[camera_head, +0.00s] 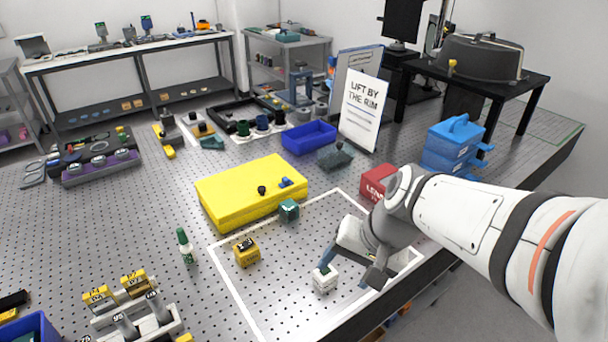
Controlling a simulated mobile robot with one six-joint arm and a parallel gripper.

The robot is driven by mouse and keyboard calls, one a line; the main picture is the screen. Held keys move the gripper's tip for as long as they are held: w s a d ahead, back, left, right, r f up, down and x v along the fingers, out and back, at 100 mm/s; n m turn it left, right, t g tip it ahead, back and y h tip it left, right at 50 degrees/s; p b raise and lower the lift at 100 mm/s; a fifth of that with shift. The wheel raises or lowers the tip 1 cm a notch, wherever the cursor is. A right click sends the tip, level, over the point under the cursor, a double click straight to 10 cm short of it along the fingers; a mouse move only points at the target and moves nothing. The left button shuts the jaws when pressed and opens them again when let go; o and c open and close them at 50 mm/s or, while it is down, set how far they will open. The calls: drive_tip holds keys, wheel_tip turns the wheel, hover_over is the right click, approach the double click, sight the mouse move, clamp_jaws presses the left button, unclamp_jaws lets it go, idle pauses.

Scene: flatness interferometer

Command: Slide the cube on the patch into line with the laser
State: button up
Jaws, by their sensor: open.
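A white outline on the perforated metal table marks a patch (262,315). A white cube (325,282) with a dark green mark on top sits inside it near the front. A yellow cube (247,254) with a black mark is near its left side, and a teal cube (289,211) is at the back beside the yellow case. My gripper (346,272) is low over the patch, open, with one blue finger at the white cube's top back edge. I cannot tell whether they touch. The arm hides the patch's right part. I cannot identify the laser or its beam.
A yellow case (250,190) with small knobs stands behind the patch. A red box (378,183) is behind my wrist. The patch's left front is clear.

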drive_tip(key=w+a+f+m+y, duration=0.2)
drive_tip(key=w+a+m+y, duration=0.35)
drive_tip(key=w+a, duration=0.2)
drive_tip(key=m+t+h, duration=0.1)
drive_tip(key=m+t, duration=0.8)
drive_tip(key=m, duration=1.1)
approach(293, 209)
drive_tip(key=shift+n, duration=0.25)
drive_tip(key=x, duration=0.4)
drive_tip(key=shift+w+a+f, duration=0.1)
drive_tip(key=shift+w+f, duration=0.1)
drive_tip(key=shift+w, duration=0.05)
drive_tip(key=p+x, duration=0.2)
drive_tip(key=x, duration=0.5)
drive_tip(key=shift+w+a+f, duration=0.2)
drive_tip(key=shift+a, duration=0.05)
drive_tip(key=shift+c, duration=0.4)
